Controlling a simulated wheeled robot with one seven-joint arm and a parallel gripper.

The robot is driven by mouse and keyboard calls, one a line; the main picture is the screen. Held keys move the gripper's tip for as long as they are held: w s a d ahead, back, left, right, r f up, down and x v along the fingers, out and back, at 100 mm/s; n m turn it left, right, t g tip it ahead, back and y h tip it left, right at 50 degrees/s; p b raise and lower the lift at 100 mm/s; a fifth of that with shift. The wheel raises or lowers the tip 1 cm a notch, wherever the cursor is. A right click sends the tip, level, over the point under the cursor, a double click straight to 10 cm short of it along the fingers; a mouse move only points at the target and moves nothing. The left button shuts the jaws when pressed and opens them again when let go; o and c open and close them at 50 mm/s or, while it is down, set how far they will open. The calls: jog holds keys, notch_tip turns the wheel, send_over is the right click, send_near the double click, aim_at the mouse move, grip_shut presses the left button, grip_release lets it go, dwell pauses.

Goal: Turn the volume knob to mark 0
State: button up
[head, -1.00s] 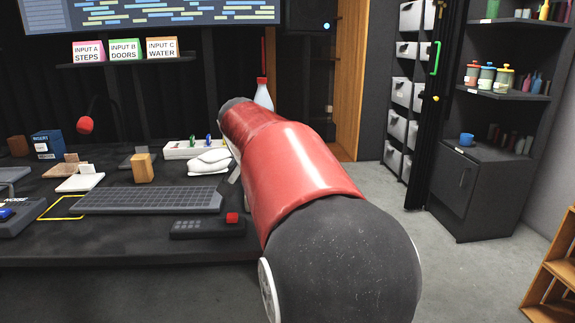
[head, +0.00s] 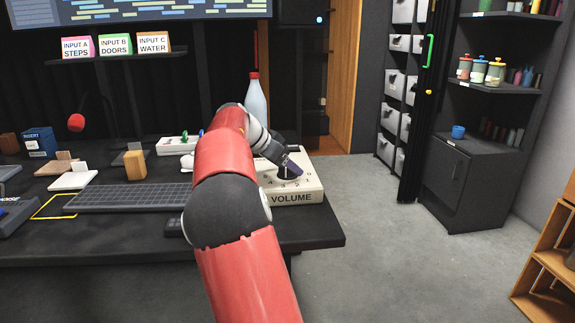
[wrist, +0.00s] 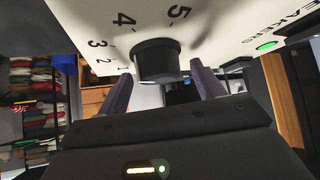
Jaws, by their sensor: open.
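The volume box (head: 305,189) is a cream panel marked VOLUME at the right end of the desk. Its dark round knob (wrist: 157,60) shows in the wrist view, with the printed numbers 1 to 5 visible around it. I cannot make out a pointer on the knob, and mark 0 is not clear in the wrist view. My gripper (wrist: 160,74) is open, with one finger on each side of the knob and the fingertips close to its sides. I cannot tell whether they touch it. In the head view my gripper (head: 291,164) is over the box and partly hides the knob.
A clear bottle with a red cap (head: 256,98) stands behind my wrist. A keyboard (head: 130,198) lies left of my arm. A green light (wrist: 265,45) beside the SPEAKERS lettering shows on the panel. The floor right of the desk is clear.

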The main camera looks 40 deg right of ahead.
jog(key=shift+d+f, duration=0.25)
jog(key=shift+d, duration=0.05)
jog(key=c, duration=1)
